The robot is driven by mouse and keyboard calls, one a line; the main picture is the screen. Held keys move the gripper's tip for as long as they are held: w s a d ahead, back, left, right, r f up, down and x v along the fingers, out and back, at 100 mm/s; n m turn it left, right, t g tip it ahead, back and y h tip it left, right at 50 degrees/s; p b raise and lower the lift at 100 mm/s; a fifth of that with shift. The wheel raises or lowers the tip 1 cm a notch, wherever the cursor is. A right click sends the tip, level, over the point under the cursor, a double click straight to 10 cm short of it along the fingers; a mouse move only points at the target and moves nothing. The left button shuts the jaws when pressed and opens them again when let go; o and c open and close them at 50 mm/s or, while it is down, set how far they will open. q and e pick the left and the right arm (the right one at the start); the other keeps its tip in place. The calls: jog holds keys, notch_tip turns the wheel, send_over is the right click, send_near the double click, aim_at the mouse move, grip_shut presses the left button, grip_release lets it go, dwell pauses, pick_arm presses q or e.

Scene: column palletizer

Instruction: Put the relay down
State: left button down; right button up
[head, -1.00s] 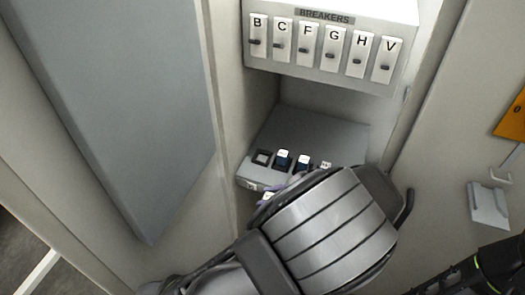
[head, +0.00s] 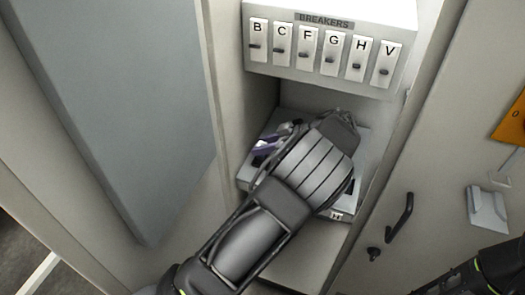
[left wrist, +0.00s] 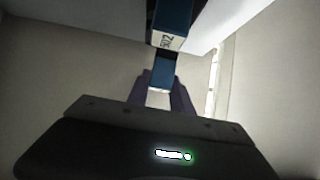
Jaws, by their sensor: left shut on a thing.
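My left gripper (head: 272,146), with purple fingers, is inside the cabinet over the relay shelf (head: 245,176). In the left wrist view the fingers (left wrist: 161,96) are shut on a blue relay (left wrist: 163,72). A white label with dark, inverted characters shows just beyond it, with more blue above; I cannot tell whether this is all one body. My wrist hides most of the shelf and its row of sockets in the head view. Whether the relay touches a socket cannot be seen. My right gripper is out of view.
A breaker panel (head: 322,82) with several lettered switches hangs above the shelf. A grey door (head: 130,110) stands at left. A black handle (head: 400,217) and a small grey holder (head: 487,208) are on the right. An orange panel (head: 514,122) is at the right edge.

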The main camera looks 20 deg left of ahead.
pick_arm(q)
jog(key=shift+w+a, duration=0.15)
jog(key=shift+w, duration=0.05)
jog(key=shift+w+a+f, duration=0.1)
jog(key=shift+w+f, duration=0.1)
jog(key=shift+f, duration=1.6)
jog(key=shift+f+b, duration=0.15)
jog(key=shift+b, duration=0.15)
jog(key=c, duration=1.1)
grip_release()
